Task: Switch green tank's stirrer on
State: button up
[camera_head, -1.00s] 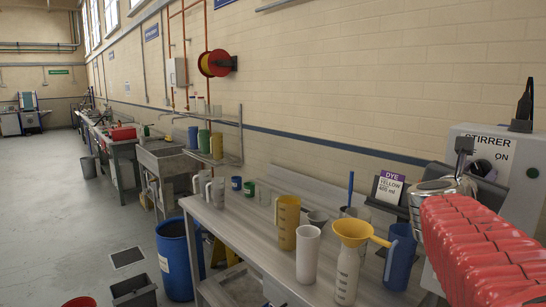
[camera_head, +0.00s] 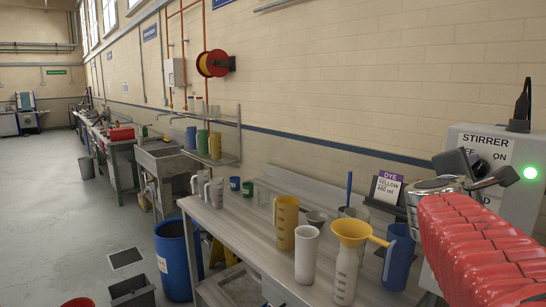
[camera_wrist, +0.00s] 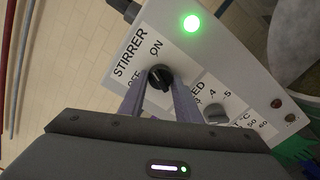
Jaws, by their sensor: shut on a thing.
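The stirrer control box (camera_head: 470,140) is a pale grey panel at the right of the head view, marked STIRRER, OFF and ON. It also fills the middle of the wrist view (camera_wrist: 190,65). Its green lamp (camera_head: 530,173) is lit brightly, also in the wrist view (camera_wrist: 192,23). My gripper (camera_wrist: 158,76) is shut on the black stirrer knob (camera_wrist: 158,80), one finger on each side. The knob sits below the word ON; its exact pointing is hard to tell. In the head view my gripper (camera_head: 490,182) hides part of the panel front.
A second knob (camera_wrist: 216,112) for speed and a dark red lamp (camera_wrist: 275,103) are close by. Below left, the grey bench (camera_head: 235,228) holds a yellow funnel (camera_head: 351,231), a blue jug (camera_head: 399,252) and several other vessels. Open floor lies at far left.

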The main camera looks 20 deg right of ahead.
jog(key=m, duration=0.5)
jog(key=shift+w+f, duration=0.1)
jog(key=shift+f, duration=0.1)
jog(key=shift+m, duration=0.3)
jog(key=o, duration=1.1)
jog(key=shift+c, duration=0.2)
jog(key=shift+r, duration=0.1)
jog(key=shift+a, duration=0.1)
jog(key=shift+a, duration=0.15)
jog(key=v, duration=1.3)
jog(key=shift+s+a, duration=0.15)
jog(key=shift+s, duration=0.1)
